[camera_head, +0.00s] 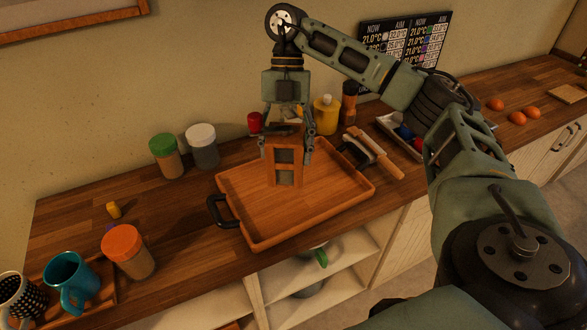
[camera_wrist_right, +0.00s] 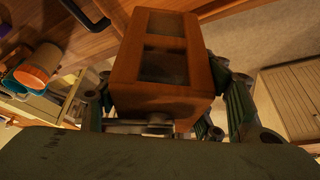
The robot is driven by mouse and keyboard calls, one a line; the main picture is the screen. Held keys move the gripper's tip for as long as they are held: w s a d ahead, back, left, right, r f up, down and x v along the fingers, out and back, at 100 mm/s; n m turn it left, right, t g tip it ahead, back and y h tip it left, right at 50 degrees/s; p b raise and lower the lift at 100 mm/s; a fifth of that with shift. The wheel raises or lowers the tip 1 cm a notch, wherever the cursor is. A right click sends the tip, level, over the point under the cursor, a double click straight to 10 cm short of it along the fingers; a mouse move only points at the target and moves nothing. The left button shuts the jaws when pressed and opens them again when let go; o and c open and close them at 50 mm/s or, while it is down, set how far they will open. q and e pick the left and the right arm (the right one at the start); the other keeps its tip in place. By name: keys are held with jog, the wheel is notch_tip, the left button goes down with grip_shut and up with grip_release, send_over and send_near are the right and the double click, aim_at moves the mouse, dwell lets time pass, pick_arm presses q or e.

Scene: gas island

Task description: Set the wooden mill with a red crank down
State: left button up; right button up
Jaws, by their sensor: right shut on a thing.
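The wooden mill (camera_head: 285,158) is upright, a brown wooden block with dark window-like panels. My right gripper (camera_head: 289,140) comes down from above and is shut on it, with a finger on each side. The mill is over the brown wooden tray (camera_head: 262,240); I cannot tell whether its base touches the tray floor. In the right wrist view the mill (camera_wrist_right: 165,62) fills the middle between the fingers. A red piece (camera_head: 255,122) shows just left of the gripper in the head view; I cannot tell whether it belongs to the crank. My left gripper is out of view.
A green-lidded jar (camera_head: 166,155) and a white-lidded jar (camera_head: 203,147) stand behind left. A rolling pin (camera_head: 376,153) lies right of the tray. An orange-lidded jar (camera_head: 128,250) and mugs (camera_head: 70,280) are at front left. The tray floor around the mill looks clear.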

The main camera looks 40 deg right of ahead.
jog(key=s+d+f+m+t+y, duration=0.1)
jog(key=s+d+f+m+t, duration=0.25)
jog(key=d+m, duration=0.6)
jog(key=shift+m+t, duration=0.35)
jog(key=shift+m, duration=0.5)
jog(key=w+a+f+p, duration=0.1)
jog(key=w+a+f, duration=0.1)
jog(key=a, duration=0.1)
jog(key=w+a+f+p, duration=0.1)
jog(key=w+a+f, duration=0.1)
jog(key=w+a, duration=0.1)
jog(key=w+a+f+p, duration=0.1)
jog(key=w+a+f, duration=0.1)
jog(key=w+a, duration=0.1)
jog(key=shift+a+p, duration=0.35)
jog(key=shift+a, duration=0.35)
jog(key=f, duration=0.2)
jog(key=f+p, duration=0.1)
jog(key=f, duration=0.1)
jog(key=shift+a, duration=0.2)
jog(key=shift+w+d+f, duration=0.1)
jog(key=shift+w+f, duration=0.05)
jog(key=shift+f, duration=0.15)
jog(key=o, duration=1.6)
jog(key=shift+f, duration=0.1)
jog(key=shift+o, duration=0.2)
